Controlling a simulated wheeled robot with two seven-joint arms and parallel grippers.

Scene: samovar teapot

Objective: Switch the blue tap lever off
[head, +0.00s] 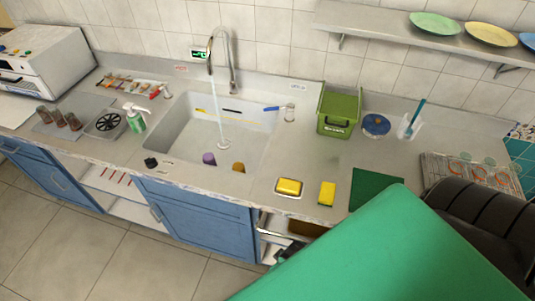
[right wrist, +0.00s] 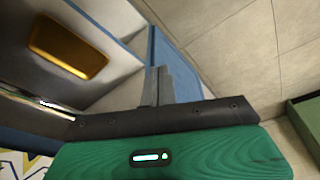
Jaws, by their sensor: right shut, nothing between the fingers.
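The blue tap lever (head: 272,108) sits on a short metal post (head: 290,113) at the right rim of the sink and points left over the basin. A red lever (head: 155,93) with its own post is at the sink's left side. The metal faucet (head: 233,70) stands behind the sink, and a thin stream of water (head: 219,110) falls from it into the basin. My right gripper (right wrist: 157,82) shows in the right wrist view, shut and empty, low near a blue cabinet front and the floor, well away from the lever. My left gripper is out of view.
My green right arm covers the lower right of the head view. A green bin (head: 339,112) stands right of the blue lever. A yellow sponge (head: 327,192) and a soap dish (head: 289,187) lie near the front edge. The sink (head: 165,135) holds small cups.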

